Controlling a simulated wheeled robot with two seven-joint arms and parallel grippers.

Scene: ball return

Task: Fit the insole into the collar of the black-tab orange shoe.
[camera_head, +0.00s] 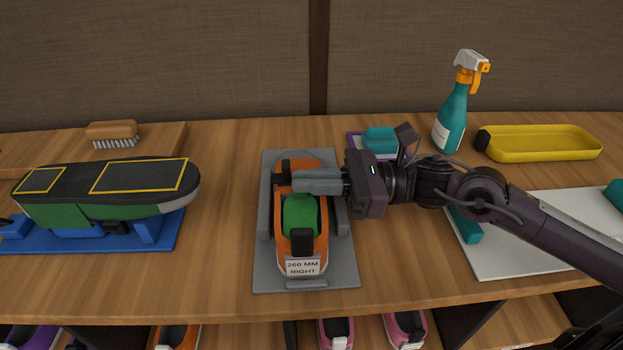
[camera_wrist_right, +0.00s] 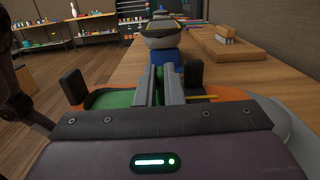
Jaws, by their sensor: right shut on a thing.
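The orange shoe (camera_head: 319,252) sits on a grey plate (camera_head: 346,277), with a white tag reading 260 MM RIGHT at its near end. An upright black tab (camera_head: 301,243) stands at that end and also shows at the left of the wrist view (camera_wrist_right: 74,86). A green piece (camera_head: 300,212), which looks like the insole, lies within the shoe's opening. My right gripper (camera_head: 285,182) reaches in from the right over the shoe's far part, its fingers close together (camera_wrist_right: 160,84) and shut on the insole. The fingers hide the grip. My left gripper is out of view.
An upturned green and black shoe (camera_head: 125,211) rests on a blue stand at left. A brush (camera_head: 112,132) lies behind it. A spray bottle (camera_head: 453,115) and yellow tray (camera_head: 540,144) stand at back right. A white board (camera_head: 500,248) lies at right. Bare wood lies left of the plate.

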